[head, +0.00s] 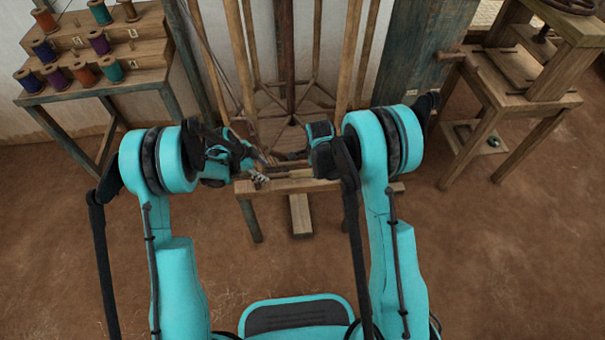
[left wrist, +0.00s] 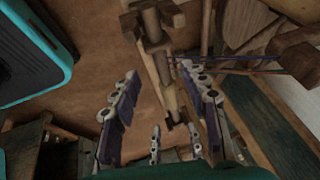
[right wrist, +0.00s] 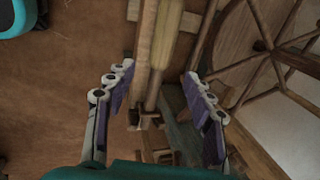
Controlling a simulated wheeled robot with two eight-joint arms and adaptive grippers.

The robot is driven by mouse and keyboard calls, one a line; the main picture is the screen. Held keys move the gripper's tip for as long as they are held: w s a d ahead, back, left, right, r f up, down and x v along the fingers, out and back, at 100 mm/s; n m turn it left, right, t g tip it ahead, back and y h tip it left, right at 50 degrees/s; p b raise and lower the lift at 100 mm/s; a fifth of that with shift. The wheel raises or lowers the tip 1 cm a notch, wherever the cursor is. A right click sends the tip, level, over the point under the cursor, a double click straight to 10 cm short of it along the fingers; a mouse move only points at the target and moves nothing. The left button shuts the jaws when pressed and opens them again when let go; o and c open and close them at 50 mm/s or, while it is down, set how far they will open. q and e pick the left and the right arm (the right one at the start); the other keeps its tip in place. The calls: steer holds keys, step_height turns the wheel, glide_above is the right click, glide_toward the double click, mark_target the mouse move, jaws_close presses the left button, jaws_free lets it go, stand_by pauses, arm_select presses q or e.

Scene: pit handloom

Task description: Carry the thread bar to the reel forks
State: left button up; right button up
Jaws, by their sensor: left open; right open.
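A round wooden bar, which looks like the thread bar, runs lengthwise between the open fingers of my left gripper (left wrist: 158,76) in the left wrist view; I mark the bar (left wrist: 162,68) there. A bar with a paler, thicker part (right wrist: 168,38) also lies between the open fingers of my right gripper (right wrist: 157,74) in the right wrist view. I see no finger closed on it. In the head view my left gripper (head: 260,172) is above the low wooden bench, and my right arm's wrist hides its fingers. The reel (head: 291,70) stands just behind. I cannot pick out its forks.
The low wooden bench (head: 330,186) stands in front of the reel. A stepped rack (head: 140,56) with several coloured spools is at the left. A wooden stand (head: 480,125) is at the right. A dark post (head: 415,60) stands behind. The earth floor in front is clear.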

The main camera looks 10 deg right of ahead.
mark_target(303, 173)
arm_select(q)
steer(key=x, duration=0.7)
arm_select(e)
steer(key=x, duration=0.7)
arm_select(q)
steer(key=c, duration=1)
arm_select(e)
steer(key=c, duration=1)
arm_select(q)
steer(key=shift+r, duration=0.1)
jaws_close()
arm_select(e)
jaws_close()
